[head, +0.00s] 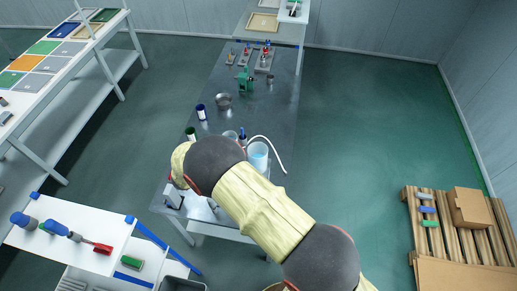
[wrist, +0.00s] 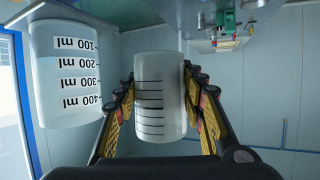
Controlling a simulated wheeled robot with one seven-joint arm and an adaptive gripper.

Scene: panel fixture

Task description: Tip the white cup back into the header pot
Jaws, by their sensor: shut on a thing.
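The white cup (wrist: 160,97), marked with black lines, is between the two fingers of my gripper (wrist: 160,112) in the wrist view. The fingers are shut on its sides. The wrist picture is upside down, and the cup looks about upright, clear of the table. What it holds is hidden. A larger clear pot (wrist: 66,75) with ml labels stands beside it at left, apart from the cup. It seems to be the header pot (head: 258,155) with pale blue liquid in the head view. There my arm hides my gripper.
A white hose (head: 275,150) curves beside the pot on the grey table (head: 235,115). The table's right side is mostly clear.

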